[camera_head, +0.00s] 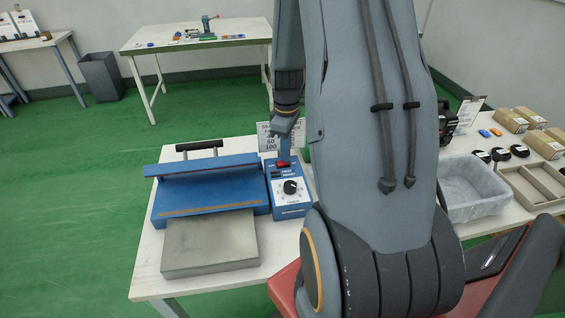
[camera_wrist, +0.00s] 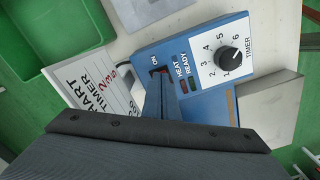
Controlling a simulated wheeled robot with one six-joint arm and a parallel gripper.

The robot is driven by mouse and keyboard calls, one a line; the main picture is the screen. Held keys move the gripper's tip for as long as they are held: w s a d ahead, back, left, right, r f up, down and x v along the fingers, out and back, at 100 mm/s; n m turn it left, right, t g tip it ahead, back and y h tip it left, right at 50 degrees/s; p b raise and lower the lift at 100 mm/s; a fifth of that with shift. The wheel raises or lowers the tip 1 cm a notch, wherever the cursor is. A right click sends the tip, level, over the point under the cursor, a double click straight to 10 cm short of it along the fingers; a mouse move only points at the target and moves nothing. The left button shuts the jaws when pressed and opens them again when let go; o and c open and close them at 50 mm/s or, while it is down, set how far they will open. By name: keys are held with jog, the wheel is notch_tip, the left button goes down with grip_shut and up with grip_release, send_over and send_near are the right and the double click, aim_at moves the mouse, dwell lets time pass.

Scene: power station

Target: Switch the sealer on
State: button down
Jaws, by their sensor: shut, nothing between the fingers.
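The sealer (camera_head: 210,185) is a blue machine with a black handle and a grey plate in front, on a white table. Its blue control box (camera_head: 290,205) is at the right end, with a red switch (camera_head: 283,164) and a black timer knob (camera_head: 290,187). In the wrist view the switch (camera_wrist: 158,70) sits by the word ON, beside the HEAT and READY lamps (camera_wrist: 189,85) and the knob (camera_wrist: 230,57). My gripper (camera_wrist: 158,88) is shut and empty, its tips at or just over the switch. They partly hide it, and I cannot tell whether they touch. Neither lamp looks lit.
A chart card (camera_wrist: 92,92) stands close beside the control box. A lined bin (camera_head: 470,190), cardboard boxes (camera_head: 510,120) and a divided tray (camera_head: 530,185) are to the right. My arm hides the middle of the scene. Green floor is free at left.

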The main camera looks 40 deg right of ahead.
jog(key=shift+f, duration=0.4)
jog(key=shift+r, duration=0.1)
notch_tip(320, 180, up, 7)
jog(key=p, duration=0.5)
dwell(0.6)
dwell(0.3)
